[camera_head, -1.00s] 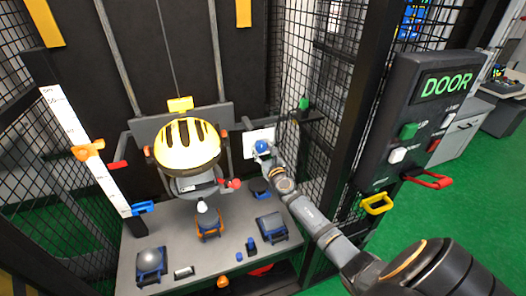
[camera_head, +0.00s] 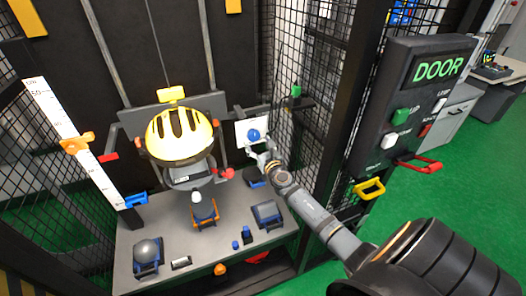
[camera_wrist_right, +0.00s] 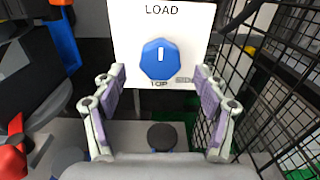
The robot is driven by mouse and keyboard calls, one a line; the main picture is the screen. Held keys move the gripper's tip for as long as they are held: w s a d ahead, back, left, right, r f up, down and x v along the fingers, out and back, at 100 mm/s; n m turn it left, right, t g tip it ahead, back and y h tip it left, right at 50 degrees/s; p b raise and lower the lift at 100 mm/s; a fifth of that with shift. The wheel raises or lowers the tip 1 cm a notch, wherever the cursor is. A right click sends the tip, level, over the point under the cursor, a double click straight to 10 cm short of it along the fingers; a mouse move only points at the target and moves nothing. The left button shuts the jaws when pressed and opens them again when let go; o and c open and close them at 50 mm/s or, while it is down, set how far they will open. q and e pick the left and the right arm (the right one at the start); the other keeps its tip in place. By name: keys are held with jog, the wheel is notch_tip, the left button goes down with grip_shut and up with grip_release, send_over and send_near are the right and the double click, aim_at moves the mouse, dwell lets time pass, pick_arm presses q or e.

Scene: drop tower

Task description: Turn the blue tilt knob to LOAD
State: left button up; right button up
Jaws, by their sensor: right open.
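The blue tilt knob (camera_wrist_right: 160,60) sits on a white plate (camera_wrist_right: 195,18) in the right wrist view. Its white mark points straight up, at the word LOAD. TOP is printed below the knob, with a small, partly hidden label at lower right. In the head view the knob (camera_head: 253,135) is on the white panel at the right of the rig. My right gripper (camera_wrist_right: 160,80) is open and empty, its fingers to either side of the knob and apart from it. In the head view the right gripper (camera_head: 262,150) is just below and in front of the knob. My left gripper is out of view.
A yellow helmet (camera_head: 180,136) hangs on the rig left of the knob. A red part (camera_wrist_right: 14,145) is at lower left in the wrist view. Black mesh (camera_wrist_right: 285,80) stands close on the right. A grey table (camera_head: 215,240) with several fixtures lies below. A DOOR control box (camera_head: 415,105) is at right.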

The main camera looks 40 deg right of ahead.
jog(key=v, duration=0.9)
jog(key=shift+s, duration=0.35)
